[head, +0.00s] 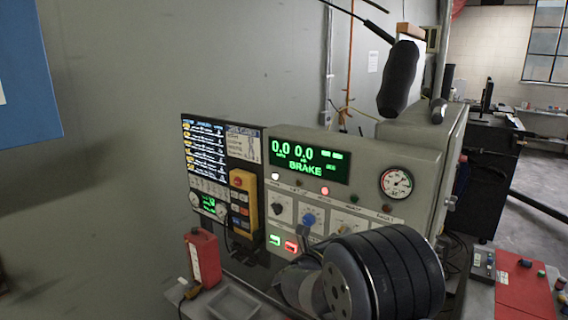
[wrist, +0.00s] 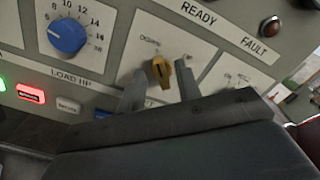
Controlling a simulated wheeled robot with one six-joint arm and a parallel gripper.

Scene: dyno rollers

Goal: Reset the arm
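My gripper (wrist: 160,84) shows in the wrist view with its two grey fingers apart and a clear gap between them. A small yellow selector knob (wrist: 160,71) sits on the grey panel just past the fingertips, in line with the gap. I cannot tell whether a finger touches it. In the head view, my dark arm link covers the lower right of the control console (head: 425,165) and hides most of my gripper and that knob.
A blue dial (wrist: 68,36) and a lit red button (wrist: 30,93) are left of the gripper. In the head view, a green display (head: 308,160) reads "BRAKE", with a gauge (head: 396,183) at its right. A red bottle (head: 203,258) and a grey tray (head: 232,302) stand at lower left.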

